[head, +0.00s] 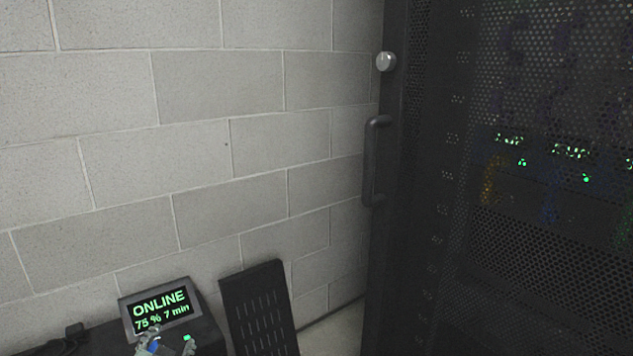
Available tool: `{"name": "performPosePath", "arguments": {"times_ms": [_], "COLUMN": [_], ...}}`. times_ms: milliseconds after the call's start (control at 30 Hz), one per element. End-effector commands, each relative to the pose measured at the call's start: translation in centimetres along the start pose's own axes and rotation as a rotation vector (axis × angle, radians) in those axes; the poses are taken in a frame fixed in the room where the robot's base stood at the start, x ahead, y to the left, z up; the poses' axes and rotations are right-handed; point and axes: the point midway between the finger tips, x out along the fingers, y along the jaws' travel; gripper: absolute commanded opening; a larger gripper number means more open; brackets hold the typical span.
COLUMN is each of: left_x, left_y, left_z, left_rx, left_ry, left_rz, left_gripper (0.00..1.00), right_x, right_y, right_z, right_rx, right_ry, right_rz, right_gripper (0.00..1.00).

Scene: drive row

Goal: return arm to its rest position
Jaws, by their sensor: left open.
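My left gripper (168,347) shows only in part at the bottom edge of the head view, left of the middle. Its grey fingertips are apart, with no object seen between them. They overlap the front of a dark box with a lit screen (161,311) that reads "ONLINE 75 % 7 min". Whether they touch the box cannot be told. The rest of the left arm is below the picture. My right gripper is not in view.
A dark rack with a perforated door (520,250) fills the right side; its handle (374,160) and a round silver knob (386,62) stick out. A slotted black panel (259,312) leans near the block wall (200,150). Green lights and cables show behind the mesh.

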Motion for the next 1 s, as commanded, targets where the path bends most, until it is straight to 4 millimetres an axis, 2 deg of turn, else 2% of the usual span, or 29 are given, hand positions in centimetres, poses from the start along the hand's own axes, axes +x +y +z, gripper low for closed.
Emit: {"name": "performPosePath", "arguments": {"times_ms": [33,200,300,400,500,600,1000], "left_x": [-1.1,-6.1,-9.8,-13.2,-15.6,-16.9,-17.0], "left_y": [1.6,6.2,8.6,10.3,11.5,12.0,12.1], "left_z": [3.8,14.9,19.9,23.5,25.7,26.6,26.8], "left_rx": [-0.024,-0.085,-0.112,-0.132,-0.143,-0.15,-0.15], "left_ry": [-0.099,-0.413,-0.572,-0.696,-0.775,-0.814,-0.82], "left_rz": [0.036,0.157,0.228,0.287,0.328,0.348,0.351], "left_gripper": [0.52,0.52,0.52,0.52,0.52,0.52,0.52], "right_x": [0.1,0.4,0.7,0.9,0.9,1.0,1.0], "right_y": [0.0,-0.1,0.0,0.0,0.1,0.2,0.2], "right_z": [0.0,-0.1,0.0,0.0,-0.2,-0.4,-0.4], "right_rx": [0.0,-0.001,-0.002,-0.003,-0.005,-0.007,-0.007], "right_ry": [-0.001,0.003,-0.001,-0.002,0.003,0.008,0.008], "right_rz": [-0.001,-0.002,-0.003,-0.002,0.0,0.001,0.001], "right_gripper": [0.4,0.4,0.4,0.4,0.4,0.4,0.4]}}
